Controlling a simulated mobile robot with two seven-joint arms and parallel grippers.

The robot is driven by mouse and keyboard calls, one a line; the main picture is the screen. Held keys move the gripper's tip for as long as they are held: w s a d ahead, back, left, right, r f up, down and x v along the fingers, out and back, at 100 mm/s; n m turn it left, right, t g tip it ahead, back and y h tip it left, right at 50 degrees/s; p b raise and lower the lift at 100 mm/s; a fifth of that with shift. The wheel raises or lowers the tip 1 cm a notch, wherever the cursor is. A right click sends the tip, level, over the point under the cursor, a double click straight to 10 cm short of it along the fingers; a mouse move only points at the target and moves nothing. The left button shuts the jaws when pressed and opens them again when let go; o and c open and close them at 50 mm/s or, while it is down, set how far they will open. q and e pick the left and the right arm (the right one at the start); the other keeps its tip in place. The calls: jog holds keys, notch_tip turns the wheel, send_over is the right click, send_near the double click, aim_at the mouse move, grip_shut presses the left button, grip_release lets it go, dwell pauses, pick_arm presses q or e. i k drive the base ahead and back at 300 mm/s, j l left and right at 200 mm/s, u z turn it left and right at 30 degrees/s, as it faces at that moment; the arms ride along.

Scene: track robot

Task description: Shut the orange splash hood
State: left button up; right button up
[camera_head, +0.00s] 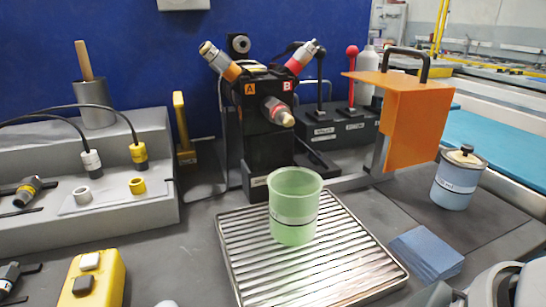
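The orange splash hood (415,115) stands open to the right of the black dispenser (265,130). It is an upright angled orange panel with a black handle (408,58) on top and a grey strip at its near lower edge. It is swung clear of the nozzles and of the green cup (295,205) on the slatted drip tray (240,255). Pale rounded parts at the bottom right edge look like my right arm. No fingertips of either gripper show.
A lidded blue jar (458,180) stands right of the hood, with blue cloths (425,252) nearer. A red-knobbed lever (351,75) and a white bottle (367,75) stand behind. A grey stepped stand (120,215) with cables and a yellow box (95,280) occupy the left.

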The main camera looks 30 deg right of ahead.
aim_at(414, 116)
jog(key=k+z, duration=0.2)
jog(key=z, duration=1.25)
